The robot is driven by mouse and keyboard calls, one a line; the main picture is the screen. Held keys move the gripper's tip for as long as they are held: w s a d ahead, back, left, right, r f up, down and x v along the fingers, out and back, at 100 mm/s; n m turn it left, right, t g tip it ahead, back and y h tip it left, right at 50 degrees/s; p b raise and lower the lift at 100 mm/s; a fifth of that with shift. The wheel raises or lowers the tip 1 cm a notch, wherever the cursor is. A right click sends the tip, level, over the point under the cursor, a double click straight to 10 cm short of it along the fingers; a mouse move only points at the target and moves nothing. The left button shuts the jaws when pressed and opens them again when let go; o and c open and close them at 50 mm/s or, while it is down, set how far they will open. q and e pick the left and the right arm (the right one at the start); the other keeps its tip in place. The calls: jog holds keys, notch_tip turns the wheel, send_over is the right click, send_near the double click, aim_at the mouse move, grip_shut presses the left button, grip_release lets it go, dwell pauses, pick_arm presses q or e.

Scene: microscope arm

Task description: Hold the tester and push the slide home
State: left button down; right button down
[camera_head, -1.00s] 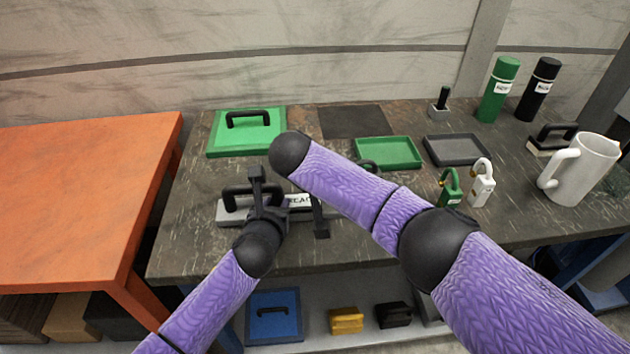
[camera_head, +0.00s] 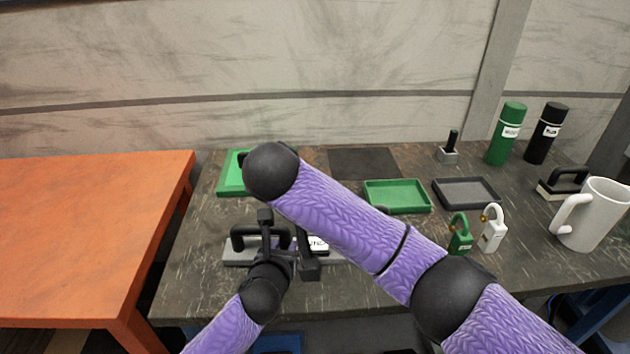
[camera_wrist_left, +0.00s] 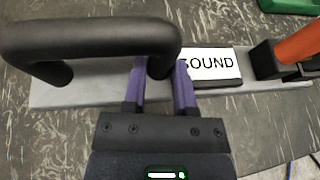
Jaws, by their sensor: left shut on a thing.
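The tester is a long grey plate (camera_wrist_left: 85,95) with a black arched handle (camera_wrist_left: 95,38) at its left and a white label reading "SOUND" (camera_wrist_left: 210,66). It lies on the dark table, and its plate also shows in the head view (camera_head: 237,256). My left gripper (camera_wrist_left: 160,75) is shut on the right post of the handle, its purple fingers on either side. To the right of the label, an orange and black piece (camera_wrist_left: 290,52) sits at the plate; I cannot tell if it is the slide. My right arm crosses above the tester; its gripper is hidden.
A green tray (camera_head: 398,209) and a grey tray (camera_head: 496,205) lie behind. Green (camera_head: 460,242) and white (camera_head: 492,238) padlocks stand right, with a white mug (camera_head: 590,220) beyond. An orange table (camera_head: 80,225) adjoins at left. The front table strip is clear.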

pick_arm(q)
jog(key=shift+c, duration=1.6)
grip_release()
